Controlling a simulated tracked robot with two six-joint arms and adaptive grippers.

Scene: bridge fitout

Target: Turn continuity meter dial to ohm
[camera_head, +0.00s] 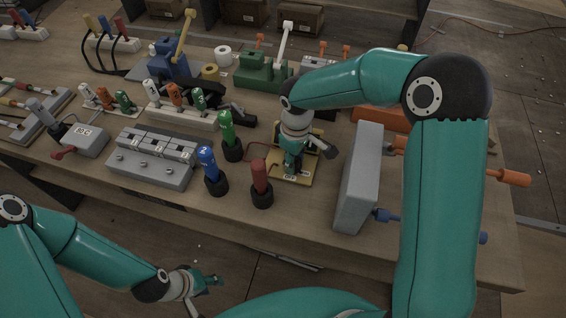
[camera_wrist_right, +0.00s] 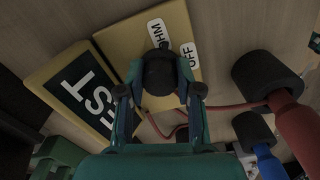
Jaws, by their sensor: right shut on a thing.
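The continuity meter (camera_head: 272,170) is a yellow unit on the bench, mostly covered by my right gripper (camera_head: 293,168) in the head view. Which label the dial points to is unclear. My left gripper (camera_head: 207,284) hangs empty in front of the bench; its jaw opening is unclear.
Red (camera_head: 261,182), blue (camera_head: 210,170) and green (camera_head: 229,136) handled tools stand in black holders left of the meter. A grey box (camera_head: 358,180) stands to its right. A red lead (camera_wrist_right: 235,107) runs from the meter. Bare bench lies in front.

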